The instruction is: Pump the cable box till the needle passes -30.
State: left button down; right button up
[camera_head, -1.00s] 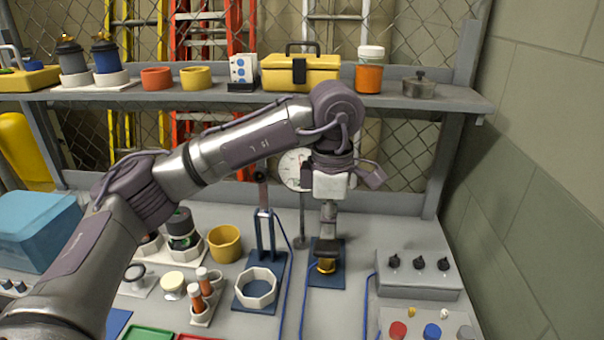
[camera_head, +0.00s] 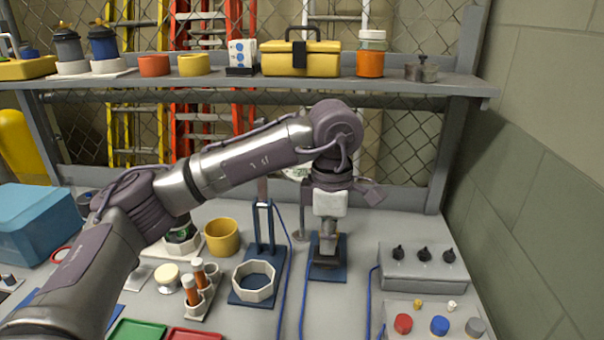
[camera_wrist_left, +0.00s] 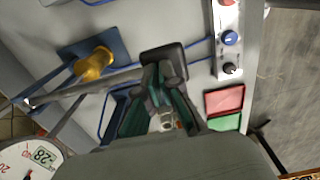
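My left gripper (camera_head: 327,234) points straight down over a blue base plate (camera_head: 326,269) on the bench. In the left wrist view its fingers (camera_wrist_left: 163,80) look closed together, with the tips against a black pad (camera_wrist_left: 165,57). A metal rod (camera_wrist_left: 90,87) runs from the pad toward the left. A yellow cylindrical part (camera_wrist_left: 95,64) sits on a blue plate beside the rod. A round white gauge (camera_wrist_left: 28,158) shows a box reading 28; its sign and needle are unclear. The head view mostly hides the gauge behind my arm. I cannot identify the cable box surely. My right gripper is not in view.
An octagonal white ring (camera_head: 254,284) and a blue two-post stand (camera_head: 265,228) are close left of my gripper. A knob box (camera_head: 422,267) and a button panel (camera_head: 436,321) stand right. Blue cables cross the bench. A shelf (camera_head: 270,84) spans behind.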

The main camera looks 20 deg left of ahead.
pick_arm(q)
notch_tip(320, 180, down, 7)
jog(key=b, duration=0.4)
notch_tip(320, 180, up, 14)
jog(key=p, duration=0.8)
jog(key=shift+w+f, duration=0.1)
